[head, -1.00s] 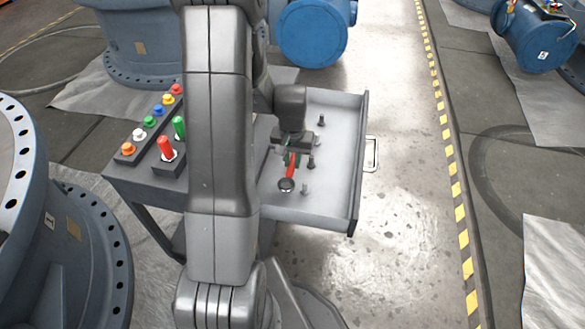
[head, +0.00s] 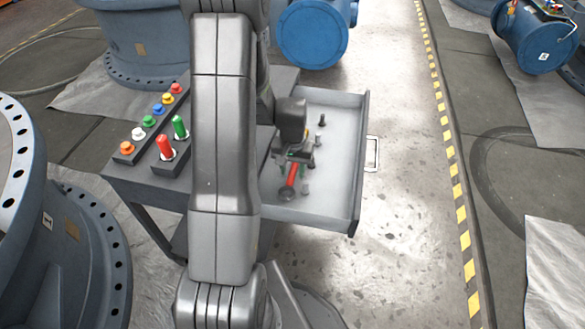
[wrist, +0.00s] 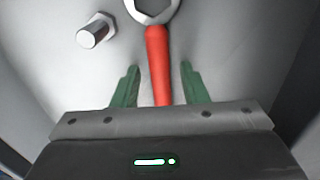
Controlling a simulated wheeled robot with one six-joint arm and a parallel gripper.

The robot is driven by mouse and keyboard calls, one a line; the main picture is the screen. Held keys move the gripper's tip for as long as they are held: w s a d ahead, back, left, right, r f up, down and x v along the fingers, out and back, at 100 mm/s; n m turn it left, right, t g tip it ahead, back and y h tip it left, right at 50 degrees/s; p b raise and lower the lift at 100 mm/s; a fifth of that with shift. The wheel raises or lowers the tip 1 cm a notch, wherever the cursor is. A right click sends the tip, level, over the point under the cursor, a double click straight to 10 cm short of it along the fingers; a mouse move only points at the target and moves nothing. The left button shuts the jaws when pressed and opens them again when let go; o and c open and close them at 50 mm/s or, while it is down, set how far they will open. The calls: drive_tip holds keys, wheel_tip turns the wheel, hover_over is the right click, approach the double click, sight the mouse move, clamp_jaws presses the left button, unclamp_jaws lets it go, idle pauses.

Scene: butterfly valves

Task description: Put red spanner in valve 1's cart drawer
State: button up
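The red spanner (head: 291,176) is inside the open cart drawer (head: 338,190), its dark ring end toward the drawer's near side. In the wrist view its red handle (wrist: 159,65) runs between the two green fingers, with a gap on each side, and its metal ring end (wrist: 153,14) is cut by the top edge. My gripper (wrist: 160,84) is open around the handle; in the head view my gripper (head: 298,166) is low over the drawer. The handle's rear end is hidden behind the gripper body. I cannot tell whether the spanner touches the drawer floor.
Several bolts stand in the drawer, one (wrist: 96,30) close beside the spanner. The cart top (head: 135,172) holds coloured buttons and red and green levers (head: 166,147). Blue valve bodies (head: 312,32) stand around. The floor (head: 410,200) right of the drawer is clear.

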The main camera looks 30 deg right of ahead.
sight(292, 172)
wheel_tip(292, 172, up, 12)
drive_tip(key=p, duration=0.3)
drive_tip(key=shift+r, duration=0.15)
drive_tip(key=shift+s+a, duration=0.1)
